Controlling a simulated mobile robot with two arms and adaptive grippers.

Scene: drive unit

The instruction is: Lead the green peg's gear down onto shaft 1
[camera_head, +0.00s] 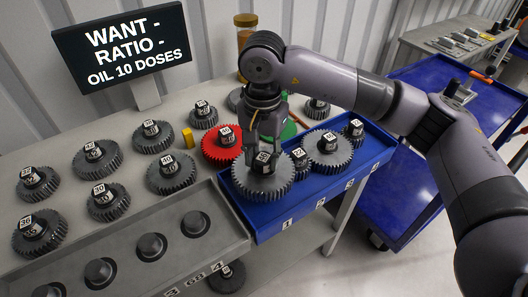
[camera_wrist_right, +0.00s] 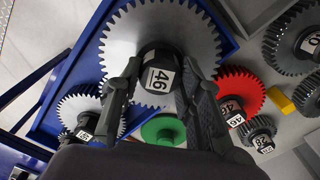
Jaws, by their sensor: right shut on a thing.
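My right gripper (camera_head: 264,146) is shut on the dark hub of a large light-grey gear (camera_head: 262,184) labelled 46. The gear is level over the left end of the blue tray (camera_head: 263,219), by the mark 1. In the right wrist view the gripper (camera_wrist_right: 160,82) has its fingers on both sides of the hub of this gear (camera_wrist_right: 121,38). The shaft under it is hidden, and I cannot tell how far down the gear is. A green disc (camera_head: 289,129) lies behind the gripper, partly hidden; it also shows in the right wrist view (camera_wrist_right: 163,129). My left gripper is out of view.
In the tray, a small gear (camera_head: 299,160) and a larger gear (camera_head: 327,149) stand close on the right. A red gear (camera_head: 217,148) is just behind left. Several dark gears stand on the table at left. A grey tray (camera_head: 215,255) with round posts is in front.

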